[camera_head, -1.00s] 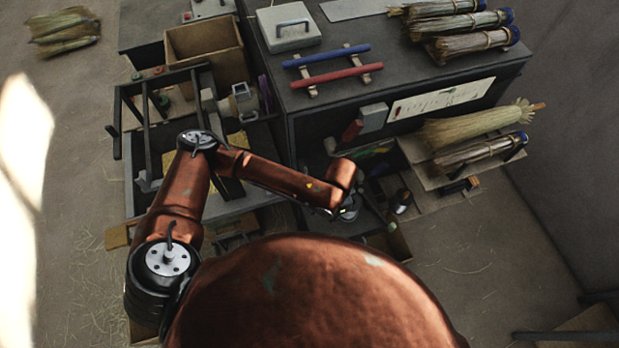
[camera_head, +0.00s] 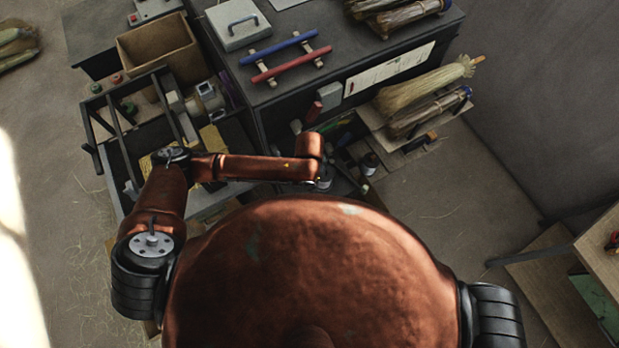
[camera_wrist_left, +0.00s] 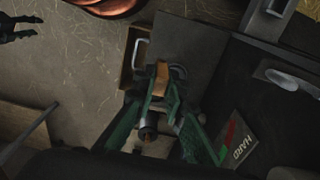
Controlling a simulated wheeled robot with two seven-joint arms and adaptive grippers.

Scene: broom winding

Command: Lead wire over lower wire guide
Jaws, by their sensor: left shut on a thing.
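My left arm bends over the front of the dark workbench in the head view. Its gripper (camera_head: 324,182) is mostly hidden under the wrist there. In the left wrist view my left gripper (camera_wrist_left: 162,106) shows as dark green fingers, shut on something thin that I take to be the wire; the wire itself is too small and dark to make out. A dark cylinder with a copper band (camera_wrist_left: 147,131) and an orange-brown block (camera_wrist_left: 160,80) show around the fingers. I cannot pick out the lower wire guide. A black claw-like shape (camera_wrist_left: 22,29), perhaps my right gripper, is at the upper left.
The bench (camera_head: 283,91) carries a grey box (camera_head: 236,27) and blue and red bars (camera_head: 290,64). A small spool (camera_head: 369,163) stands by the bench front. Brooms (camera_head: 425,88) lie on a side shelf. A wooden shelf (camera_head: 600,245) is at the right; floor between is clear.

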